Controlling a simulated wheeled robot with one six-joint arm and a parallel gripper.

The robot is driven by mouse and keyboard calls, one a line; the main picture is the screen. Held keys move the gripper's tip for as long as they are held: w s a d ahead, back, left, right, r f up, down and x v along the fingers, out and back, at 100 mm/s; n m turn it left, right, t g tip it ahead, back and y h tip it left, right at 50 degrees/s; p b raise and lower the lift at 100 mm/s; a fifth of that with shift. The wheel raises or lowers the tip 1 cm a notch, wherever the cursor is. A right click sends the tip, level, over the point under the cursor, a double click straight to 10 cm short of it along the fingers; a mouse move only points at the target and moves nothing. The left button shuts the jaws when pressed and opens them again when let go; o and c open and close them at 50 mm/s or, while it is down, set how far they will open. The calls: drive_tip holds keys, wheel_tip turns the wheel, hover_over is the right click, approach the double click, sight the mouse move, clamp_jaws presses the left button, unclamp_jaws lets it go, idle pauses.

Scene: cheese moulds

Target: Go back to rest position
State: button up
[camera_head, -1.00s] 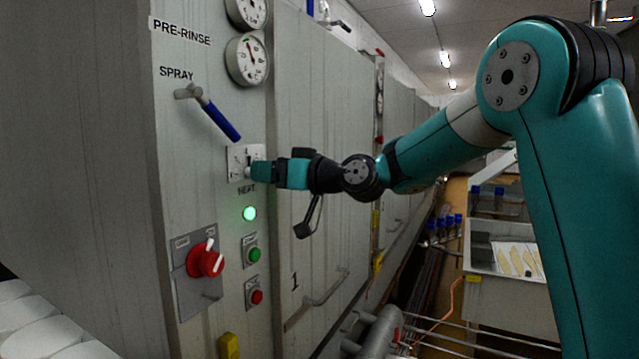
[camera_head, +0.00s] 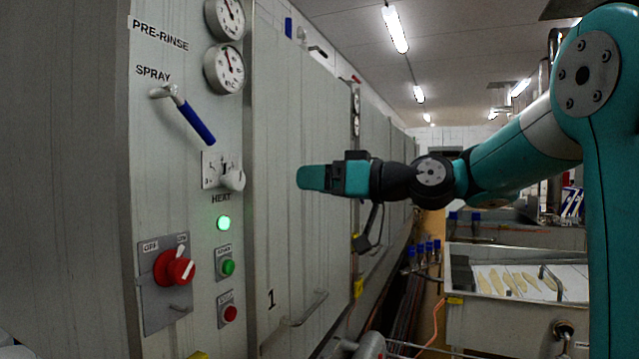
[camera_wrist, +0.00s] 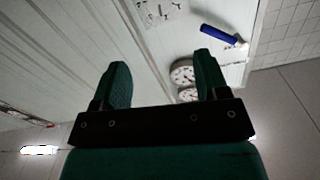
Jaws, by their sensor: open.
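My gripper (camera_head: 312,178) is in front of the grey cabinet door, to the right of the control panel and apart from it. In the wrist view my gripper (camera_wrist: 162,82) shows two spread teal fingers with nothing between them. The white heat knob (camera_head: 233,180) sits on its plate below the spray lever, clear of my gripper. The green lamp (camera_head: 223,223) under the HEAT label is lit.
The blue spray lever (camera_head: 196,120) slants down to the right, with gauges (camera_head: 224,67) above it. A red rotary switch (camera_head: 174,268) and green (camera_head: 228,267) and red (camera_head: 231,313) buttons are lower. A metal basin (camera_head: 500,310) stands at right.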

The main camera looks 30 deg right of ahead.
drive_tip(key=s+a+f+n+g+h, duration=0.1)
drive_tip(key=s+a+f+g, duration=0.65)
drive_tip(key=a+f, duration=0.5)
drive_tip(key=s+a+f+g+h, duration=0.1)
drive_tip(key=s+f+g+h, duration=0.1)
drive_tip(key=s+f, duration=0.4)
drive_tip(key=s+a+f+g+h, duration=0.1)
drive_tip(key=s+f+g+h, duration=0.2)
drive_tip(key=s, duration=0.8)
wheel_tip(320, 180, down, 3)
drive_tip(key=shift+s+a+f+n+g, duration=0.15)
drive_tip(key=shift+s+n+g, duration=0.2)
drive_tip(key=shift+g, duration=0.7)
idle(3.8)
